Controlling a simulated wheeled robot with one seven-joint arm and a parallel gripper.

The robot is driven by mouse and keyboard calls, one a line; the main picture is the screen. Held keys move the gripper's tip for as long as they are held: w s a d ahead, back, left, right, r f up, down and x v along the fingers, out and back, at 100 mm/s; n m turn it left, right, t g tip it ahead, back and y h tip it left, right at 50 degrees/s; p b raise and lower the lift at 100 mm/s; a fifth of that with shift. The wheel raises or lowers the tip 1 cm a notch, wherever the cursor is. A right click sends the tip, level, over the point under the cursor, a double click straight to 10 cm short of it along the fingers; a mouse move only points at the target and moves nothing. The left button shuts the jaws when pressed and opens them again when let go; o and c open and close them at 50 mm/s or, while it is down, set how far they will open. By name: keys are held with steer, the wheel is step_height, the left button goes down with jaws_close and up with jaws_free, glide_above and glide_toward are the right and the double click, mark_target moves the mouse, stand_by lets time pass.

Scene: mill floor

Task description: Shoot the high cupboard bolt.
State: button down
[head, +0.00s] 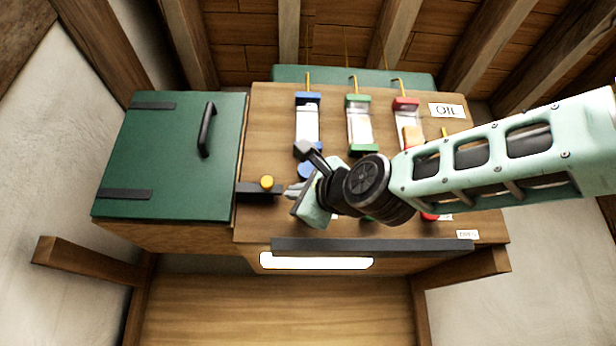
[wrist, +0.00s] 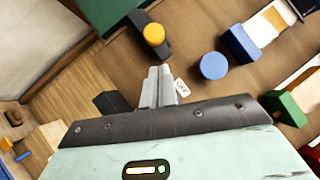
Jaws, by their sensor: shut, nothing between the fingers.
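The cupboard's green door (head: 165,150) is closed, with a black handle (head: 207,130) and two dark hinge straps on its left. At its lower right edge is the dark bolt (head: 246,193) with a yellow knob (head: 267,182); the knob (wrist: 154,34) also shows in the wrist view, above my fingertips. I cannot tell how far the bolt reaches past the door edge. My gripper (head: 288,192) is shut and empty, just right of the bolt and pointing left. In the wrist view, its grey fingers (wrist: 158,72) are together, with a visible gap to the knob.
Blue (head: 307,98), green (head: 359,99) and red (head: 405,104) holders stand on the wooden board right of the bolt. A blue round knob (wrist: 213,65) lies right of my fingers. A dark ledge (head: 380,246) and a lit strip (head: 316,262) run below.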

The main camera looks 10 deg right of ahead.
mark_target(258, 186)
steer(key=p, duration=0.1)
steer(key=a+p, duration=0.1)
steer(key=a+r+p, duration=0.1)
steer(key=shift+w+a+r, duration=0.1)
steer(key=shift+w+a, duration=0.1)
steer(key=shift+w, duration=0.1)
